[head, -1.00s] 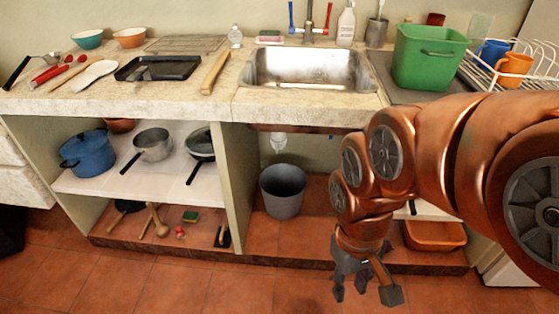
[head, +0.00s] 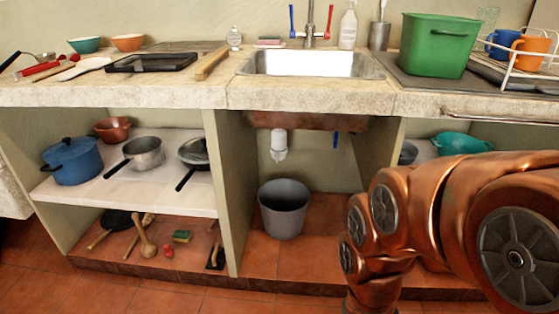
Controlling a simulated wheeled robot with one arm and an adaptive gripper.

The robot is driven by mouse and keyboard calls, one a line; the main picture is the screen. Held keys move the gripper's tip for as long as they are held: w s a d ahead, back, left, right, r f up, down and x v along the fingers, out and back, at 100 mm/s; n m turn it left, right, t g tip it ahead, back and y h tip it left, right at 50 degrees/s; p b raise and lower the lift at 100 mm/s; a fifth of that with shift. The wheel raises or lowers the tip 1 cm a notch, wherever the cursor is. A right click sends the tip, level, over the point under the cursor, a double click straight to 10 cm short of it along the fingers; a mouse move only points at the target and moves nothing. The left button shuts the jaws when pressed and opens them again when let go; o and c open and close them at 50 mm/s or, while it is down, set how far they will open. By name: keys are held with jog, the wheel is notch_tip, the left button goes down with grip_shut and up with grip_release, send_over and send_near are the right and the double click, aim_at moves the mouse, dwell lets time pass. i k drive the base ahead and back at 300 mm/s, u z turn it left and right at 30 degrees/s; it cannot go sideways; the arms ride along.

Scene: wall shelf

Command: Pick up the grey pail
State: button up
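The grey pail (head: 283,212) stands upright on the red tiled floor of the open bay under the sink, in the middle of the head view. Its open top faces up, and nothing touches it that I can see. My copper-coloured arm comes in from the right and bends down to the lower edge of the picture, to the right of the pail. My gripper is below the picture's edge now, so its fingers are hidden.
A white drain trap (head: 278,146) hangs above the pail. A partition wall (head: 232,190) bounds the bay on the left. The shelf (head: 125,177) beyond it holds a blue pot (head: 74,160) and pans. The counter (head: 310,97) overhangs the bay. Floor in front is clear.

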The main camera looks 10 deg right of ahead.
aim_at(284, 203)
jog(key=z, duration=1.15)
jog(key=i, duration=0.5)
jog(key=u, duration=0.55)
